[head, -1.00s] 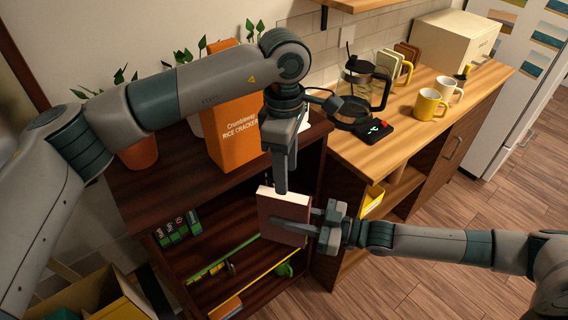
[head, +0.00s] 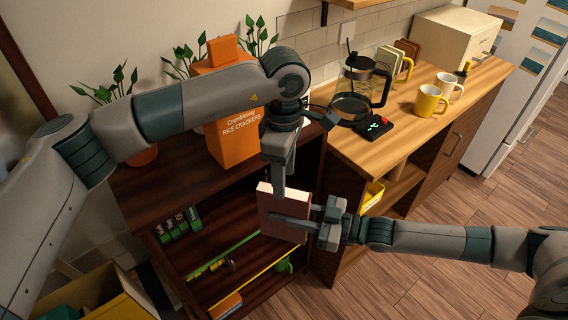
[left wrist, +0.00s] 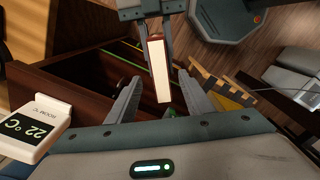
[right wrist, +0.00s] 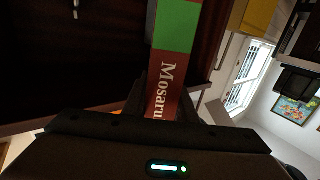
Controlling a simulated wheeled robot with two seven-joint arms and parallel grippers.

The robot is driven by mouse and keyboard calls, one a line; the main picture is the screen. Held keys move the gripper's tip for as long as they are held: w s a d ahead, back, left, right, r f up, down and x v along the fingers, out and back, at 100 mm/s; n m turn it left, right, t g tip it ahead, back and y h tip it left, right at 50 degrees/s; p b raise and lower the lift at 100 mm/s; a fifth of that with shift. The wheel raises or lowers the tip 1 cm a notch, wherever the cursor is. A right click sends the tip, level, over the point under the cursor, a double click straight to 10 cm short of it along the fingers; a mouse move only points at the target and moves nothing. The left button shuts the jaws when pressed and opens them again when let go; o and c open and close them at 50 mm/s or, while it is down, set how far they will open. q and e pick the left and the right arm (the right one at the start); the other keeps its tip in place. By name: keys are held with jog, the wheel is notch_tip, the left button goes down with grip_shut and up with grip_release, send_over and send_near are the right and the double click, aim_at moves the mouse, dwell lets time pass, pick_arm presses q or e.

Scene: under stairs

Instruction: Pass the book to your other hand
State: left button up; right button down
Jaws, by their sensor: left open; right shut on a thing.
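The book (head: 283,212) has a reddish cover and pale page edges and is held upright in front of the dark shelf unit. My right gripper (head: 298,218) is shut on it from the right. Its spine, red with a green band and the letters "Mosaru", shows in the right wrist view (right wrist: 174,75). My left gripper (head: 279,192) is open and points down at the book's top edge from above. In the left wrist view the book's pale edge (left wrist: 158,70) lies between the lines of the two open fingers (left wrist: 160,98); I cannot tell whether they touch it.
The dark shelf unit (head: 160,200) stands behind the book, with an orange cracker box (head: 232,140) and plants on top. A wooden counter (head: 400,150) to the right holds a coffee pot (head: 358,90), a scale and mugs (head: 430,101). A yellow box (head: 105,290) stands lower left.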

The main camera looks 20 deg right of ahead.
pick_arm(q)
notch_tip(320, 180, down, 8)
dwell(0.5)
grip_shut()
pick_arm(e)
jog(key=c, duration=1.4)
grip_release()
jog(key=shift+o, duration=0.2)
jog(key=v, duration=1.2)
